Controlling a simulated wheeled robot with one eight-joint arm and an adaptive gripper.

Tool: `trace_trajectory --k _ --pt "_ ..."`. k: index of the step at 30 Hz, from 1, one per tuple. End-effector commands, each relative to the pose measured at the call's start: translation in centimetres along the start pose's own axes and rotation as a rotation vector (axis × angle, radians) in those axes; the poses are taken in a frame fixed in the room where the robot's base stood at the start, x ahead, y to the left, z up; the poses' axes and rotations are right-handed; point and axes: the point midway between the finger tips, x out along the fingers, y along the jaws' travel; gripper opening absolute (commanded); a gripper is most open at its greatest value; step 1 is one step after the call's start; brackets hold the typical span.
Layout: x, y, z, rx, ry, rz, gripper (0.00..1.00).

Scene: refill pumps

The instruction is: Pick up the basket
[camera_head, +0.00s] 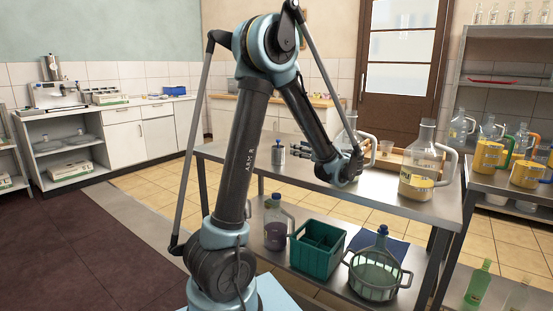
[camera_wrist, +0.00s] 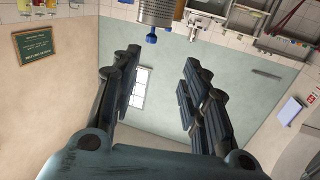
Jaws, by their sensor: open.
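A round wire basket (camera_head: 372,282) with side handles stands on the lower shelf of the metal table at the bottom right of the head view. The basket does not clearly show in the wrist view.
A metal canister (camera_head: 278,152) stands on the tabletop close to my fingertips; a metal cylinder with a blue knob (camera_wrist: 157,12) shows in the wrist view. A large jug (camera_head: 419,165) stands on the right. A purple-filled bottle (camera_head: 273,228) stands left of the crate.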

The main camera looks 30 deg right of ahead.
Motion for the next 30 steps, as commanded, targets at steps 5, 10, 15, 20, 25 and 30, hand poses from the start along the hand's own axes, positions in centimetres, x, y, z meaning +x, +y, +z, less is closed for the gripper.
trace_trajectory --k 5,10,15,20,25,30 --pt "-1.1 1.3 -0.1 -0.029 0.031 0.023 0.41" --pt "1.0 1.3 -0.1 -0.031 0.032 0.020 0.41" --pt "3.8 1.3 -0.2 -0.030 0.031 0.020 0.41" --pt "6.3 1.4 -0.3 -0.030 0.031 0.020 0.41" --pt "8.8 1.4 -0.4 -0.030 0.031 0.021 0.41" --pt "10.1 1.5 -0.4 -0.030 0.031 0.023 0.41"
